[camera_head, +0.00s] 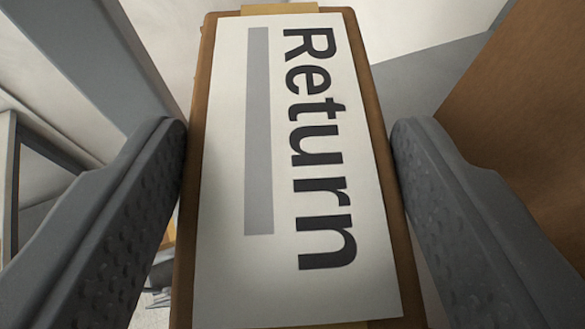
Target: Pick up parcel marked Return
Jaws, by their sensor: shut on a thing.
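The parcel marked Return (228,170) fills the middle of the head camera view. It is a brown box with a large white label that reads "Return" sideways, beside a grey bar. Yellowish tape shows at its top and bottom edges. My gripper (290,150) has one dark grey finger on each side of the parcel, and is shut on it across its narrow width. The lower end of the parcel runs out of the picture.
A large brown surface (530,130) stands close at the right, beyond the right finger. A grey frame (90,60) runs along the upper left, with pale surfaces behind. Small blurred items show at the lower left, between the left finger and the parcel.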

